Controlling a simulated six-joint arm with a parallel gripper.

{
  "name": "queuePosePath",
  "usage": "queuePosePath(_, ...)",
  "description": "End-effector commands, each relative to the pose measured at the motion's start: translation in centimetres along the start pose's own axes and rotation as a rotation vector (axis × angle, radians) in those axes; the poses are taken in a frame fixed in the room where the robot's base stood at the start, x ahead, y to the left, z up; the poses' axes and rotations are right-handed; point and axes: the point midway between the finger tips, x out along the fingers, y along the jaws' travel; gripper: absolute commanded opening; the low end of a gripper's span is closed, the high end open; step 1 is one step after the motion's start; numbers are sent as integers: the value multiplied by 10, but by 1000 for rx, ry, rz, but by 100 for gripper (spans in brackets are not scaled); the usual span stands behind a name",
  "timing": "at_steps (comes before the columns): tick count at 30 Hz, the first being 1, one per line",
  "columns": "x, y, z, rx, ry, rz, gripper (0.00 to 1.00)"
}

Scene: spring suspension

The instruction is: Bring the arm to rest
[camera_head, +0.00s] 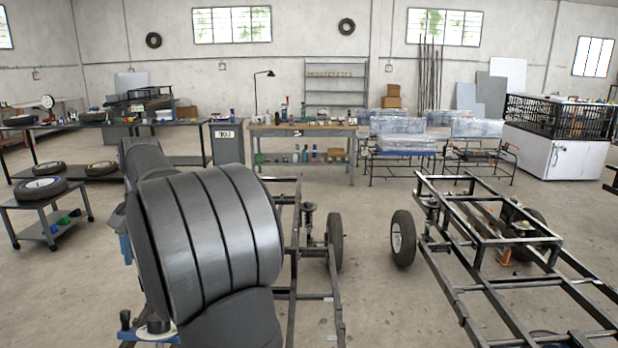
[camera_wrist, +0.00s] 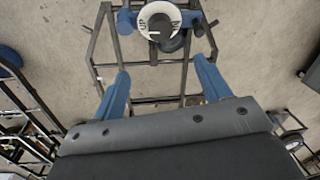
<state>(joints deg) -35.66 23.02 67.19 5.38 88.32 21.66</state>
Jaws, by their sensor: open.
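My gripper (camera_wrist: 163,76) shows in the wrist view as two blue fingers set wide apart, with nothing between their tips. Floor and dark frame bars lie beyond them. Ahead of the fingers, at the top of the wrist view, is a white disc (camera_wrist: 160,14) marked "UP", with blue parts around it. A blue and white fixture with a black knob (camera_head: 125,318) shows partly at the bottom left, below the arm.
A dark vehicle frame (camera_head: 337,312) with a wheel (camera_head: 335,241) stands right of my arm. Another frame (camera_head: 480,313) with a wheel (camera_head: 403,238) is farther right, with bare floor between. A workbench (camera_head: 303,131) stands behind. A small cart (camera_head: 49,202) with a tyre is at left.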

Motion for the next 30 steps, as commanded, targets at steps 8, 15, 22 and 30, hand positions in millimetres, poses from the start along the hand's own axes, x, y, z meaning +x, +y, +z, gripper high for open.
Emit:
queuePosePath(8, 0, 14, -6, -168, -15, -70, 70)
queuePosePath(15, 23, 3, -4, -35, -16, -13, 70)
queuePosePath(22, 40, -4, -3, 90, -4, 36, 70)
queuePosePath(30, 48, -8, -2, 153, 5, 60, 70)
